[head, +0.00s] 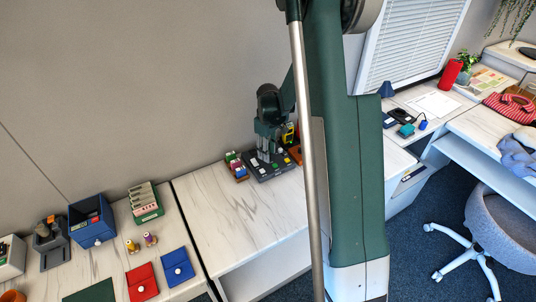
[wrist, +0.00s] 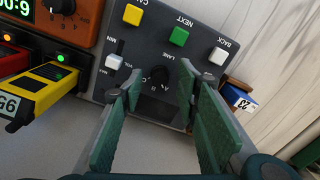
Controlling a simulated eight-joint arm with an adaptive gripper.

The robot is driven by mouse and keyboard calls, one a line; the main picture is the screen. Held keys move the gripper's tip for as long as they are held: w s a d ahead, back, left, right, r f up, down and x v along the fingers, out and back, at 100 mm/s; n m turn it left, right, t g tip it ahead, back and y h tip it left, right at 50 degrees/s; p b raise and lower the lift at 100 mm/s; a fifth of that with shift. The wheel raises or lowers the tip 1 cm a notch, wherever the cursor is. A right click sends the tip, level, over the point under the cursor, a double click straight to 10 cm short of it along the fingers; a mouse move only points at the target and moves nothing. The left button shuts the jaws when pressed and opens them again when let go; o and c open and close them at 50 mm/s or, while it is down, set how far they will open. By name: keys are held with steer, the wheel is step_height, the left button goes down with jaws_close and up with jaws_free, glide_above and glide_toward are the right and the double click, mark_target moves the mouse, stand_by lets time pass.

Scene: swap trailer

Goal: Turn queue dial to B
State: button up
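The dark grey control panel (wrist: 215,25) fills the upper middle of the wrist view; it also shows in the head view (head: 262,174). A black dial (wrist: 158,75), marked LANE with small letters beside it, sits near the panel's lower edge. I cannot tell which letter it points to. My gripper (wrist: 164,88) is open, its two green fingers apart with one tip on either side of the dial. I cannot tell whether they touch it. In the head view my gripper (head: 268,150) is over the panel, hiding part of it.
The panel has a yellow button (wrist: 132,14), a green NEXT button (wrist: 179,36), a white BACK button (wrist: 218,56) and a white slider (wrist: 113,62). A yellow handheld device (wrist: 45,90) and an orange box (wrist: 85,30) stand left. A blue block (wrist: 238,97) lies right.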

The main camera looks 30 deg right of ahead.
steer(key=shift+f, duration=0.4)
steer(key=c, duration=0.9)
steer(key=shift+m, duration=0.5)
steer(key=m+b, duration=0.1)
steer(key=m, duration=0.2)
steer(key=shift+b, duration=0.3)
steer(key=shift+m+b, duration=0.5)
steer(key=shift+m, duration=2)
